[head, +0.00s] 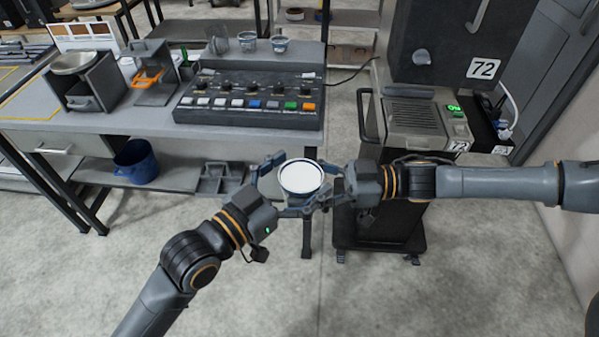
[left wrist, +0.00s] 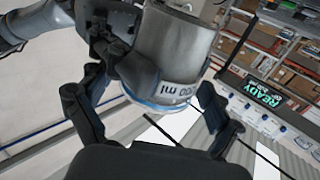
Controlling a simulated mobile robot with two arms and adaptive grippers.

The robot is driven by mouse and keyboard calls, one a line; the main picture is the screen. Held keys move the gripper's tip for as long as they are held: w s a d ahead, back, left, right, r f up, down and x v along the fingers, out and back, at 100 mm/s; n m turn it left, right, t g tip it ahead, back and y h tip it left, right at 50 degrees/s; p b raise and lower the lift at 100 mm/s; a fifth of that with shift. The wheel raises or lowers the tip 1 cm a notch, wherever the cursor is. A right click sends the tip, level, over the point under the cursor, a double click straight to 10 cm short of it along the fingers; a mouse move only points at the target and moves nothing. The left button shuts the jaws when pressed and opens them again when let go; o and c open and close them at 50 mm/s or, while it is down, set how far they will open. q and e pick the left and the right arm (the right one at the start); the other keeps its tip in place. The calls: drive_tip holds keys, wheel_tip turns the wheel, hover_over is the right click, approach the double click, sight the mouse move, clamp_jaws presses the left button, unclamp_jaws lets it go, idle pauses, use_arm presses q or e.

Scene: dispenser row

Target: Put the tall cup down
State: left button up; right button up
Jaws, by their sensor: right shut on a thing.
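The tall cup (head: 302,178) is a grey cylinder with a dark blue rim and a pale round top, held in the air in front of the bench. My right gripper (head: 326,184) is shut on it from the right. My left gripper (head: 296,185) is around it from the left with its fingers spread. In the left wrist view the cup (left wrist: 175,45) shows a blue band and "ml" lettering, tilted in the picture. The left gripper's fingers (left wrist: 148,108) stand open on either side of it, and dark right gripper fingers show beside the cup.
The bench (head: 125,125) carries a button console (head: 250,102), small cups (head: 280,42) behind it and dark holders (head: 85,85). A blue bucket (head: 135,162) sits on its lower shelf. A wheeled machine (head: 410,125) stands right of the bench. Open floor lies in front.

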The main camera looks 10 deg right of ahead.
use_arm(q)
drive_tip(key=c, duration=1.4)
use_arm(e)
drive_tip(key=o, duration=1.4)
